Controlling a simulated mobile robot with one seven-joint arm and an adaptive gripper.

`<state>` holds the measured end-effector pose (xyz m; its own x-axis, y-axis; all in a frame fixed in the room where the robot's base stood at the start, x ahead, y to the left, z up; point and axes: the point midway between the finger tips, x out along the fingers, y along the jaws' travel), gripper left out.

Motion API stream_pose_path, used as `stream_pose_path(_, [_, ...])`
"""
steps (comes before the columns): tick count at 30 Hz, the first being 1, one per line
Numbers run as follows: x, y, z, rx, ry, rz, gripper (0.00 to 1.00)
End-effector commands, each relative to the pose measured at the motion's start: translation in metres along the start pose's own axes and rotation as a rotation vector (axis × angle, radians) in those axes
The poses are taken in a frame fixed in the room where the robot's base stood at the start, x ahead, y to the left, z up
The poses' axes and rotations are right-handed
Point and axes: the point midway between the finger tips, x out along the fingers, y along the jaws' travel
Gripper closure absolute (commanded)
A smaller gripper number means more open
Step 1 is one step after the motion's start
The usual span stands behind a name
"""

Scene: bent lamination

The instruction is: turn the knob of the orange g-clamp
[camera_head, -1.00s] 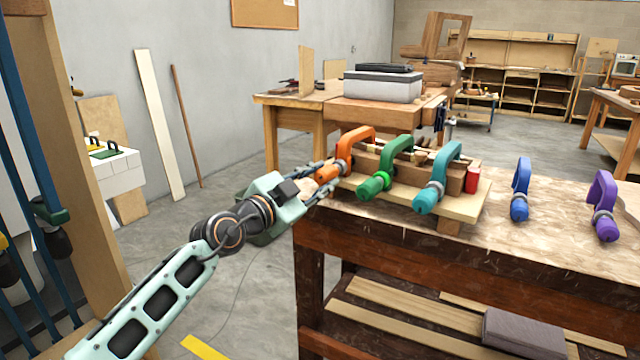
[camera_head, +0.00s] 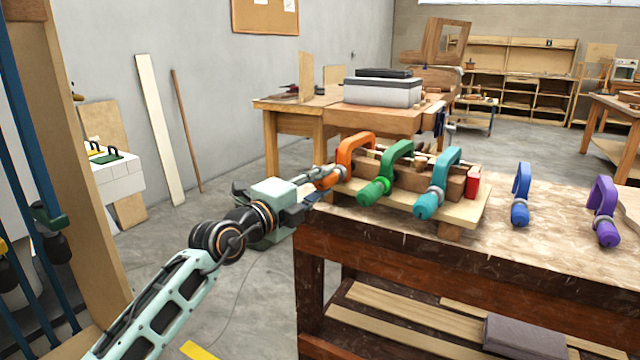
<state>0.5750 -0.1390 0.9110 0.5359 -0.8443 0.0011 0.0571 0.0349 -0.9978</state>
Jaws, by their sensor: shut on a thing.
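The orange g-clamp (camera_head: 352,146) stands at the left end of the wooden lamination form (camera_head: 408,178) on the workbench. Its curved frame is visible at the top. Its knob, at the lower left, is mostly hidden behind my gripper's fingers. My gripper (camera_head: 328,178) reaches in from the lower left and is shut on the knob of the orange g-clamp. The fingers lie along the clamp's screw direction, and the gripper body is rolled over.
A green clamp (camera_head: 378,188) and a teal clamp (camera_head: 432,200) stand close to the right on the same form. A red object (camera_head: 472,184) is at its right end. Blue (camera_head: 520,195) and purple (camera_head: 604,212) clamps stand apart on the workbench (camera_head: 500,252).

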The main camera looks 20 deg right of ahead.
Motion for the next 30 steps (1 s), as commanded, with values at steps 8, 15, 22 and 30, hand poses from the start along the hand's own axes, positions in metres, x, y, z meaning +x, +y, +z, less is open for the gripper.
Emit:
stream_pose_path(8, [0.0012,-0.0025,-0.0012,0.262,0.001,-0.007,0.98])
stream_pose_path(15, [0.0014,-0.0024,-0.0013,0.484,0.001,-0.007,0.98])
stream_pose_path(22, [0.0015,-0.0019,-0.0014,0.665,0.001,-0.006,0.98])
stream_pose_path(30, [0.0014,-0.0020,-0.0015,0.802,0.001,-0.006,0.98])
